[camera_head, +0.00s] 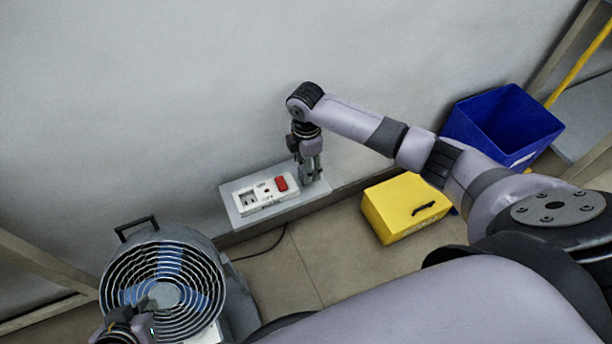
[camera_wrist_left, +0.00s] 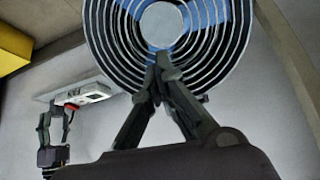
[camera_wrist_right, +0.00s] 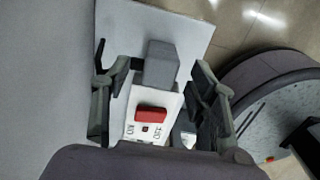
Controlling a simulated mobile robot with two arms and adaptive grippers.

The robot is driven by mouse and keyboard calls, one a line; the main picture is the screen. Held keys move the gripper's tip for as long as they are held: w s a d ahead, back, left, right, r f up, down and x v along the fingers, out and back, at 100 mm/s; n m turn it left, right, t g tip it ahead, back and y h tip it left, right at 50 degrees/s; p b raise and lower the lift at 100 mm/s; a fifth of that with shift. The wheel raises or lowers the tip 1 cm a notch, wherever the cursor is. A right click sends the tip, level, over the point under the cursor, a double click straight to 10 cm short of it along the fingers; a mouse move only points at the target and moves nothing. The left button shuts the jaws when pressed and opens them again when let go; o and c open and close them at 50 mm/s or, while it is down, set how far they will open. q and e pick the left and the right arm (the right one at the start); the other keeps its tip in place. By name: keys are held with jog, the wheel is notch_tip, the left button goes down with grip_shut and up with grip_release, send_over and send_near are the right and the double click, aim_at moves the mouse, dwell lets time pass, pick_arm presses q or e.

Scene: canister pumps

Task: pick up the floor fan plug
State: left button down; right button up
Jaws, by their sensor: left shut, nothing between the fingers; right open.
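A white power strip with a red switch (camera_head: 281,183) lies on a small grey ledge (camera_head: 228,190) against the wall. In the right wrist view a grey block (camera_wrist_right: 160,65) sits at the strip's far end. A smaller dark grey piece with a pale tip (camera_wrist_right: 184,130) lies beside the strip; I cannot tell which is the fan plug. My right gripper (camera_head: 311,178) points down, open, at the ledge's right end; its fingers (camera_wrist_right: 160,82) appear either side of the strip. My left gripper (camera_wrist_left: 162,62) is shut and empty in front of the floor fan (camera_head: 165,270).
A black cord (camera_head: 265,250) runs from the fan to below the ledge. A yellow box (camera_head: 405,205) stands right of the ledge, with a blue bin (camera_head: 500,120) behind it. Shelf frames stand at both sides. Some floor (camera_head: 310,260) before the ledge is clear.

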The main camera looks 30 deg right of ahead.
notch_tip(320, 180, down, 2)
jog(key=shift+f+b, duration=0.15)
jog(key=shift+b, duration=0.2)
pick_arm(q)
jog(key=w+r+t, duration=0.1)
jog(key=w+d, duration=0.1)
jog(key=w+r+t, duration=0.1)
jog(key=w, duration=0.1)
jog(key=shift+w+d+r+t+h, duration=0.1)
jog(key=shift+d+r+t+h, duration=0.2)
jog(key=shift+r+h, duration=0.1)
pick_arm(e)
jog(key=shift+f, duration=0.1)
pick_arm(q)
jog(key=shift+f, duration=0.1)
pick_arm(e)
jog(key=shift+c, duration=0.5)
pick_arm(q)
jog(key=shift+a, duration=0.1)
pick_arm(e)
jog(key=c, duration=1.1)
jog(key=shift+c, duration=0.2)
